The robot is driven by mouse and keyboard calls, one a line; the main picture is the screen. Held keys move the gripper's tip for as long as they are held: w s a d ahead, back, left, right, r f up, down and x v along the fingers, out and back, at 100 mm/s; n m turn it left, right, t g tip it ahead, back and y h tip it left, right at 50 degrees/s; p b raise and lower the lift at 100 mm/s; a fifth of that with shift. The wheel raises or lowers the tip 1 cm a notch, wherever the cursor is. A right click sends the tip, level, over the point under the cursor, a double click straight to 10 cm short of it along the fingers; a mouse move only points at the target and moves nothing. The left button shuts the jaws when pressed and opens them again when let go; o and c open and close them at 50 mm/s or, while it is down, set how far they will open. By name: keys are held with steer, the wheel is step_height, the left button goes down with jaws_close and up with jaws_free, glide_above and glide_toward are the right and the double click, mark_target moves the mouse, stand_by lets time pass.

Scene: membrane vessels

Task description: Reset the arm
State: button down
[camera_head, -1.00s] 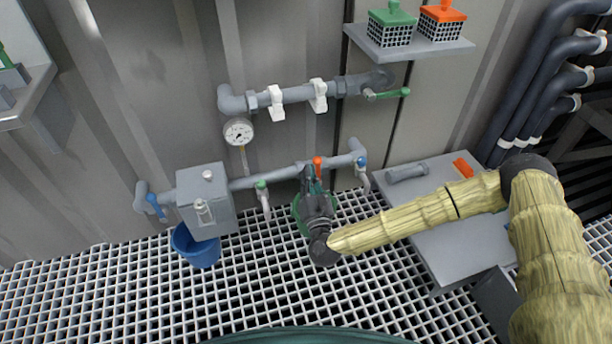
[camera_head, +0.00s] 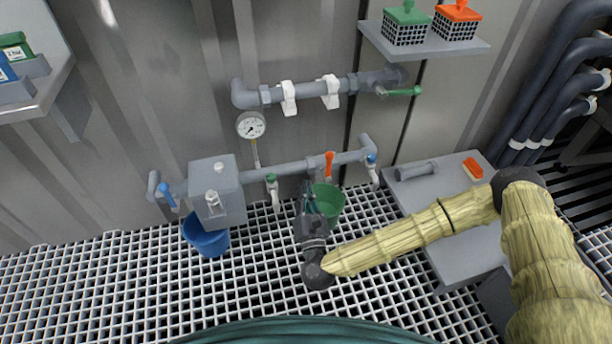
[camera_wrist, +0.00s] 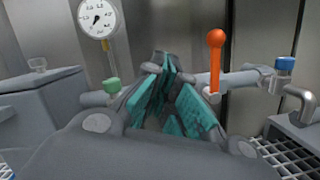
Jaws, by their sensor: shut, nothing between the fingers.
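My arm, in a tan sleeve, reaches in from the right in the head view. My gripper (camera_head: 308,190) is shut and empty, just below the lower pipe and in front of the left part of a green bucket (camera_head: 331,203). In the wrist view my gripper's teal finger pads (camera_wrist: 172,88) show in the middle, with nothing between them. An orange-handled valve (camera_head: 329,162) stands upright on the pipe just right of my gripper; it also shows in the wrist view (camera_wrist: 215,62).
A gauge (camera_head: 250,125) and a green-handled tap (camera_head: 272,185) are near the pipe. The grating floor (camera_head: 110,300) is open.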

steer(key=shift+s+p, duration=0.4)
steer(key=shift+s, duration=1.3)
steer(key=shift+f, duration=0.1)
